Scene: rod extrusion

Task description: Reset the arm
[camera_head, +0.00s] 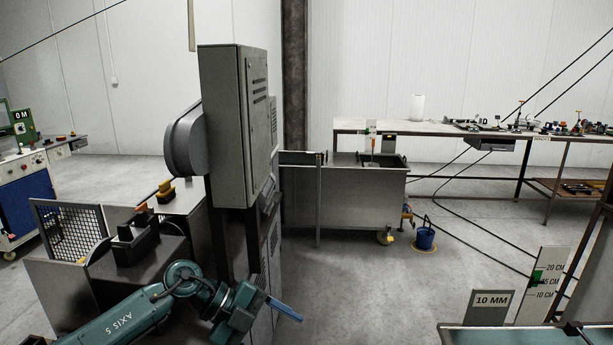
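My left arm is teal, marked "AXIS 5", and comes in at the lower left of the head view. My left gripper (287,309) is at its end, in front of the foot of the tall grey cabinet. Its blue fingertip part points to the lower right over bare floor. I see it from one side, so I cannot tell whether the fingers are apart. No held object is clear to see. My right arm and gripper are not in view.
The grey machine cabinet (225,125) stands close behind my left arm. A metal tank (345,205) and a blue bucket (425,238) are further back. A long table (350,127) holds tools at right. The middle floor is clear.

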